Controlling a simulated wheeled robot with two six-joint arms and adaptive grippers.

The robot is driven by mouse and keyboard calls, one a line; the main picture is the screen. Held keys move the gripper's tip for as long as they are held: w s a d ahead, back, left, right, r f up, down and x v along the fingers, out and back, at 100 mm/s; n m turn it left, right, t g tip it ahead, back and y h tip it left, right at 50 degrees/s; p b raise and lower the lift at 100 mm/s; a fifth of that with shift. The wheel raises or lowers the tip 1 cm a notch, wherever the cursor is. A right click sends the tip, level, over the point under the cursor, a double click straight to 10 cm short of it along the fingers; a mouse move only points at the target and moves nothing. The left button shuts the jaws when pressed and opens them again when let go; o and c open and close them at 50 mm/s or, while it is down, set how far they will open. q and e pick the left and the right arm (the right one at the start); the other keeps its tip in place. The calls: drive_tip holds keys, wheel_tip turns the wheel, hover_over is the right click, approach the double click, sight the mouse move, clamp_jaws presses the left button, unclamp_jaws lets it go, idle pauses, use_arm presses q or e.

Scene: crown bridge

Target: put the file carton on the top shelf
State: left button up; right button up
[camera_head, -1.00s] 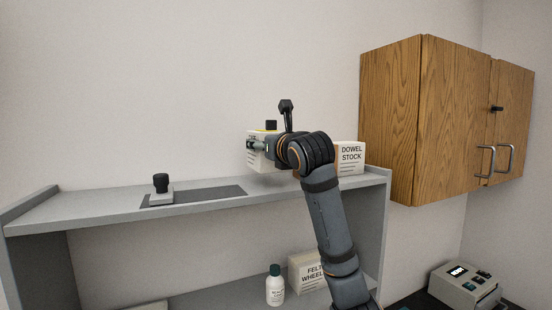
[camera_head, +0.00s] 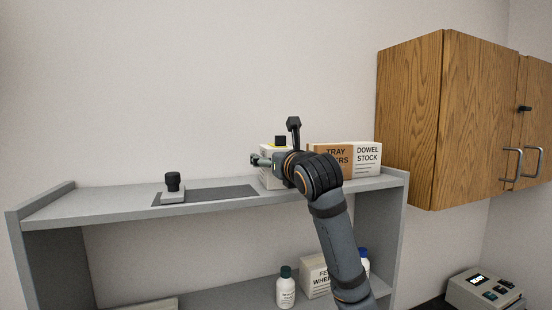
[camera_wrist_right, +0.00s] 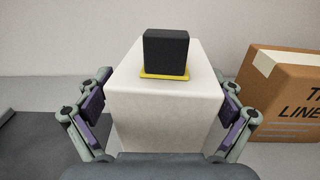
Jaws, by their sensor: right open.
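The file carton (camera_head: 271,178) is a white box with a yellow patch and a black block on top. It stands upright on the top shelf (camera_head: 120,206), left of the other cartons. My right gripper (camera_head: 266,161) is at the carton, with the arm hiding its right part. In the right wrist view the carton (camera_wrist_right: 165,115) stands between the fingers of my open right gripper (camera_wrist_right: 162,108), one finger close along each side. Whether the pads still touch it is hard to tell. My left gripper is not in view.
A brown tray liners carton (camera_head: 333,155) and a white dowel stock carton (camera_head: 367,160) stand right of the file carton. A black-knobbed stamp (camera_head: 173,190) sits on a dark mat (camera_head: 225,195) at left. A wooden cabinet (camera_head: 412,120) hangs at right.

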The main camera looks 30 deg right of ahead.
drive_tip(key=shift+s+d, duration=0.1)
drive_tip(key=shift+d, duration=0.1)
drive_tip(key=b+v, duration=0.2)
drive_tip(key=v, duration=0.3)
drive_tip(key=shift+a+f+b, duration=0.1)
drive_tip(key=shift+f+b, duration=0.05)
drive_tip(key=shift+b, duration=0.15)
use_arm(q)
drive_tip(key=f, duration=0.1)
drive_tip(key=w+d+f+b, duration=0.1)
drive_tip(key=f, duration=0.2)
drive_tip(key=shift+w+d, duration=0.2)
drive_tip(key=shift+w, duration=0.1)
use_arm(e)
drive_tip(key=v, duration=0.7)
